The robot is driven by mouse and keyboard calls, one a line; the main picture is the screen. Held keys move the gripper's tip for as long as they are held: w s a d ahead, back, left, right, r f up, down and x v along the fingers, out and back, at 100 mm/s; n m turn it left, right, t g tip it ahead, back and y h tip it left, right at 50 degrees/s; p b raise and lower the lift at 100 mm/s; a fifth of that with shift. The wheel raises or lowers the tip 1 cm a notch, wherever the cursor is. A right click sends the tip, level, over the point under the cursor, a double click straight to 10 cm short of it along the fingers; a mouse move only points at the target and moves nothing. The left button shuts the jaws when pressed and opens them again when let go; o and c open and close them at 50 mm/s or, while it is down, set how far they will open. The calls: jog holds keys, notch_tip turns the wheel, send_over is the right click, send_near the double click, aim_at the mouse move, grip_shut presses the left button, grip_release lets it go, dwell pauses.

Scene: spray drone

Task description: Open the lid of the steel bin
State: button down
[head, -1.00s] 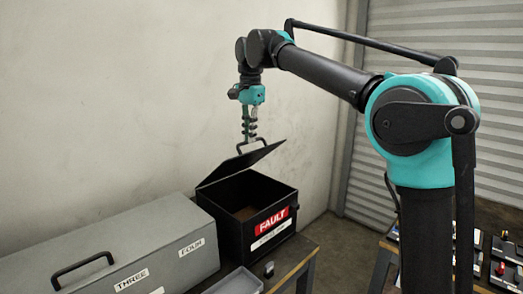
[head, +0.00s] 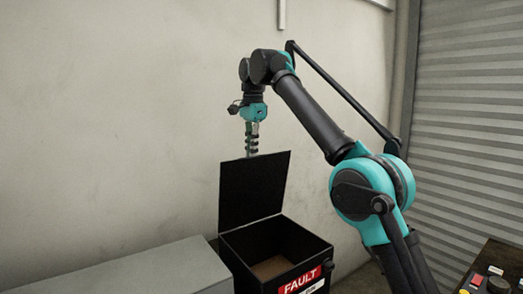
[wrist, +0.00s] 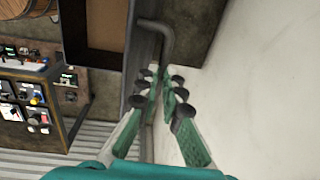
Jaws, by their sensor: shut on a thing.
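The black bin (head: 300,246) with a red FAULT label stands at the lower middle of the head view. Its lid (head: 254,188) is swung up and stands near upright, and the brown floor inside shows. My gripper (head: 252,149) is at the lid's top edge, its fingertips partly hidden behind the lid. In the wrist view, my gripper (wrist: 161,80) is shut on the lid's dark bent handle (wrist: 160,32), beside the lid's edge. The exact contact is partly hidden by the finger pads.
A long grey box (head: 150,272) stands left of the bin. A pale wall (head: 110,110) is close behind the lid and gripper. A bench with switches and devices (head: 492,270) is at the lower right, and also shows in the wrist view (wrist: 30,105).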

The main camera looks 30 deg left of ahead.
jog(key=a+f, duration=0.1)
jog(key=w+a+f, duration=0.1)
jog(key=a, duration=0.1)
jog(key=shift+w+a+f, duration=0.1)
jog(key=shift+a, duration=0.2)
jog(key=shift+w, duration=0.15)
jog(key=c, duration=1.6)
grip_release()
jog(key=shift+w, duration=0.1)
jog(key=shift+d, duration=0.1)
